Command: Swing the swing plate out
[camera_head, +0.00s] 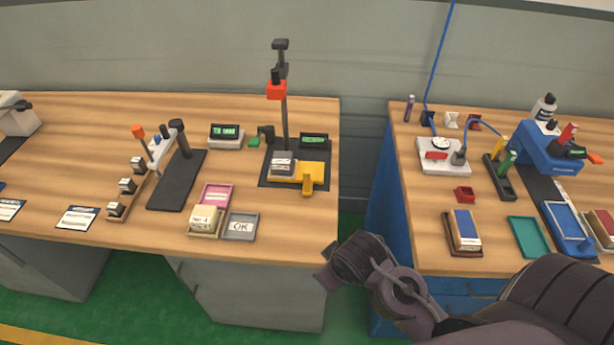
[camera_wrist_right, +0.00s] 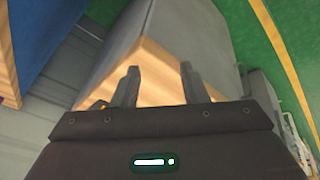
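What looks like the swing plate is a yellow plate (camera_head: 314,171) with a yellow tab at its front. It sits low on a black base (camera_head: 270,180), beneath a dark upright post (camera_head: 284,120) carrying a red-orange block (camera_head: 276,90). A dark block with a pale face (camera_head: 283,166) rests at the plate's left part. My right gripper is in front of the wooden bench's right corner, apart from the plate. In the right wrist view its two fingers (camera_wrist_right: 158,85) are spread and empty. My left gripper is not in view.
The left bench (camera_head: 290,240) also holds pink and grey trays (camera_head: 240,228), a rack and a display (camera_head: 226,136). A gap separates it from the right bench (camera_head: 420,210), which carries a white device (camera_head: 444,158), a blue machine (camera_head: 550,150) and several trays.

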